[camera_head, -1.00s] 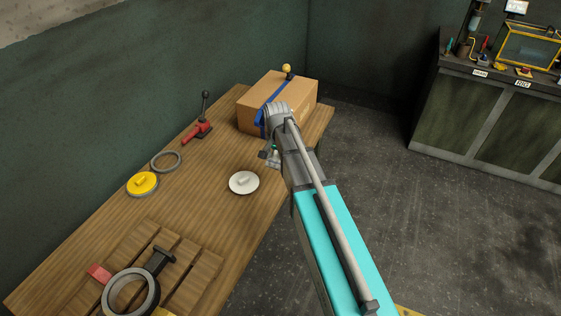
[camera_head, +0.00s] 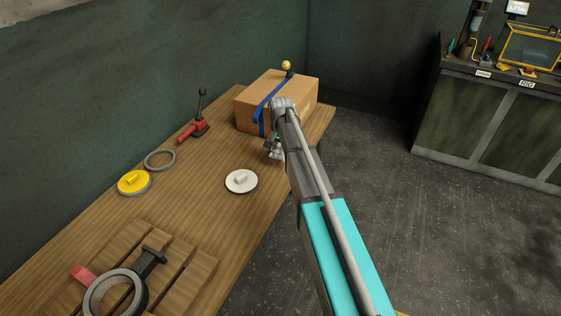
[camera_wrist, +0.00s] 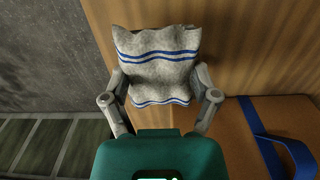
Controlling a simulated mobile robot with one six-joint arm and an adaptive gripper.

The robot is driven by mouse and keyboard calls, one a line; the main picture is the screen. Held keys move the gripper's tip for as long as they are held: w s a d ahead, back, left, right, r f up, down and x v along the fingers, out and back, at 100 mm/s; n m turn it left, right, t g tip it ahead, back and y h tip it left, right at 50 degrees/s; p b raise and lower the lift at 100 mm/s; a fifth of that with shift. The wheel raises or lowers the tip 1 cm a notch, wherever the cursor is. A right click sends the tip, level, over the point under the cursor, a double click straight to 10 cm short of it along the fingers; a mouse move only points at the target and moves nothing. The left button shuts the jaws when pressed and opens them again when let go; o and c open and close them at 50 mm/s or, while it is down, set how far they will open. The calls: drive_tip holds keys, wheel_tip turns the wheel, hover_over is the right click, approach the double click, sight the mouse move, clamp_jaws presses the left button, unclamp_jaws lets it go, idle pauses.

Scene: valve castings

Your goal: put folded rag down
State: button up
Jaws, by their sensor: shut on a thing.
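The folded rag (camera_wrist: 158,62) is grey with blue stripes and sits between the fingers of my gripper (camera_wrist: 160,98) in the wrist view. My gripper is shut on it. In that view the rag lies across the line of the table edge, over the wooden table (camera_wrist: 235,50). I cannot tell whether it touches the top. In the head view my gripper (camera_head: 272,150) is near the table's right edge, in front of the cardboard box, partly behind my arm. The rag is not clearly seen there.
The cardboard box (camera_head: 305,92) with a blue strap stands close behind my gripper. On the table are a white disc (camera_head: 241,181), a yellow disc (camera_head: 134,182), a grey ring (camera_head: 160,160), a red clamp (camera_head: 195,130) and a slatted pallet (camera_head: 190,278). Wood between them is bare.

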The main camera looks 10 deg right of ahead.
sight(281, 157)
drive_tip(key=shift+w+f, duration=0.1)
idle(0.3)
drive_tip(key=shift+w+d+f+b, duration=0.15)
drive_tip(key=shift+w+f+b, duration=0.3)
drive_tip(key=shift+f+b, duration=1.55)
drive_tip(key=shift+f, duration=0.05)
drive_tip(key=shift+f, duration=0.1)
drive_tip(key=o, duration=0.9)
drive_tip(key=shift+c, duration=0.2)
drive_tip(key=shift+r, duration=0.2)
wheel_tip(281, 157, up, 12)
drive_tip(key=p, duration=1.2)
drive_tip(key=shift+s, duration=0.1)
